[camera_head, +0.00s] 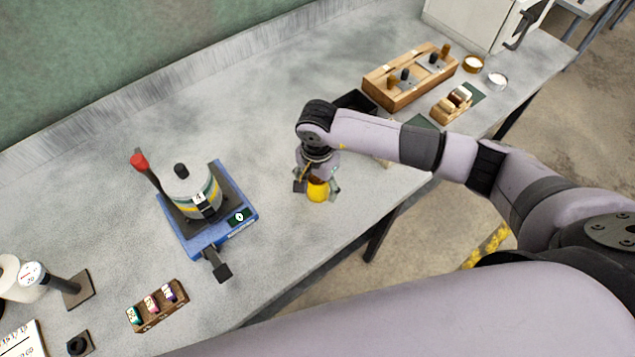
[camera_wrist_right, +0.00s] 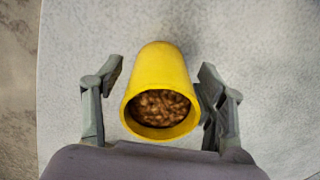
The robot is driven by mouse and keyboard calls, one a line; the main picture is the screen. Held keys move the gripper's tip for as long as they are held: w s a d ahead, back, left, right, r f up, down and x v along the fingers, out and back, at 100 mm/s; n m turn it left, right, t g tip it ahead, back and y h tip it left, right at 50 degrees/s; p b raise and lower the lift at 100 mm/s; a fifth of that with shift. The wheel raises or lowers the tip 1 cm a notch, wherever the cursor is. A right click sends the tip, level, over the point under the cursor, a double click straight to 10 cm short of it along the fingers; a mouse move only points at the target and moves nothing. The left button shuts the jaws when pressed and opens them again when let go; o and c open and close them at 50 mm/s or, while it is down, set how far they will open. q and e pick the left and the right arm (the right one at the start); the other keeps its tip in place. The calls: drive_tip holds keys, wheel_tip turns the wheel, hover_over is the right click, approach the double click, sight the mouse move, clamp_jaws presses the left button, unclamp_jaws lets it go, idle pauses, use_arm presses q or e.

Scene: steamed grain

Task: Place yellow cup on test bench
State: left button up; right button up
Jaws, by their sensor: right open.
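The yellow cup (camera_head: 318,190) is at the front part of the grey test bench (camera_head: 270,130), under my right gripper. In the right wrist view the yellow cup (camera_wrist_right: 160,85) shows its open mouth with brown grain inside. My right gripper (camera_head: 317,187) is open, and in the wrist view its fingers (camera_wrist_right: 160,95) stand on both sides of the cup. There is a gap at the left finger; the right finger is very close to the cup. The cup's base and its contact with the bench cannot be made out clearly. My left gripper is not in view.
A blue scale-like device (camera_head: 230,235) with a metal pot (camera_head: 190,190) stands left of the gripper. A wooden rack (camera_head: 410,78) and a black tray (camera_head: 355,102) are behind my right arm. A small block (camera_head: 157,306) holds vials at front left. The bench's front edge is close to the cup.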

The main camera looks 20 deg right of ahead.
drive_tip(key=shift+r, duration=0.4)
wheel_tip(320, 180, up, 12)
drive_tip(key=b, duration=0.4)
drive_tip(key=shift+f, duration=0.2)
